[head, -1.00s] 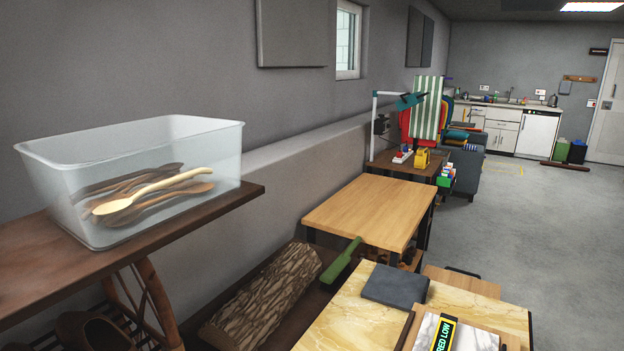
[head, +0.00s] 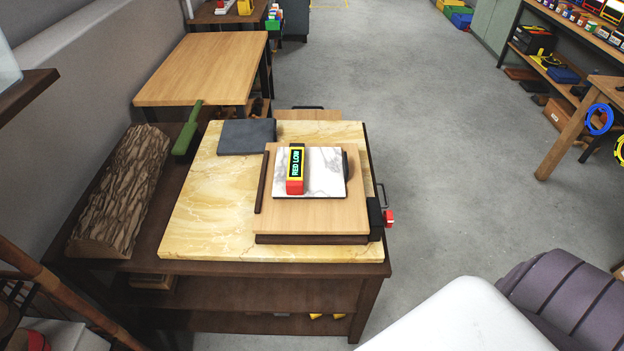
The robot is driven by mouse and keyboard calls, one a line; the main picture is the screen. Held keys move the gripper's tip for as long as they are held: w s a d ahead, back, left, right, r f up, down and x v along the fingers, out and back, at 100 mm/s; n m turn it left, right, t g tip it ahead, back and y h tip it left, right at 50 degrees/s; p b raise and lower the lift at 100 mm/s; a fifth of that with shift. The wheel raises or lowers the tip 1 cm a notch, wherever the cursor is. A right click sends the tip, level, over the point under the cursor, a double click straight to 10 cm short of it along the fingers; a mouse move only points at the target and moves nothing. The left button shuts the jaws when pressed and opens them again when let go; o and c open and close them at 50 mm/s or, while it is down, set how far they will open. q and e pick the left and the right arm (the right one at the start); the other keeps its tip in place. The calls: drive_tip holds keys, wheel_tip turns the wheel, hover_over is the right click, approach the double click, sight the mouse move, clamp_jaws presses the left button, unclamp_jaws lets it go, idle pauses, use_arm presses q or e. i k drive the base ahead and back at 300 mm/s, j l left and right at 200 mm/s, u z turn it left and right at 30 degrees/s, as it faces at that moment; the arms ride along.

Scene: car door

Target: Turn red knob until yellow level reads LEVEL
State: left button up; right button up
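The yellow level (head: 296,168) lies on a white marble tile (head: 326,173) in the head view. Its dark display reads "RED LOW", and its near end is red. The tile sits on a light wooden board (head: 312,217) with dark edges, on a yellow marble slab (head: 215,215). The red knob (head: 389,218) sticks out at the right side of the board, beside a black block (head: 375,218). Neither of my grippers is in view.
The slab lies on a dark wooden table (head: 235,268). A dark grey slate (head: 247,136), a green-handled tool (head: 187,130) and a log (head: 122,190) are nearby. A purple padded seat (head: 570,295) is at the lower right. Open floor (head: 440,150) lies right of the table.

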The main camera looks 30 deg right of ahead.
sight(388, 220)
drive_tip(key=k+l+z, duration=0.2)
drive_tip(key=l, duration=0.35)
drive_tip(key=l+z, duration=0.15)
drive_tip(key=l, duration=0.4)
drive_tip(key=k+l+z, duration=0.2)
drive_tip(key=l, duration=0.35)
drive_tip(key=i, duration=0.05)
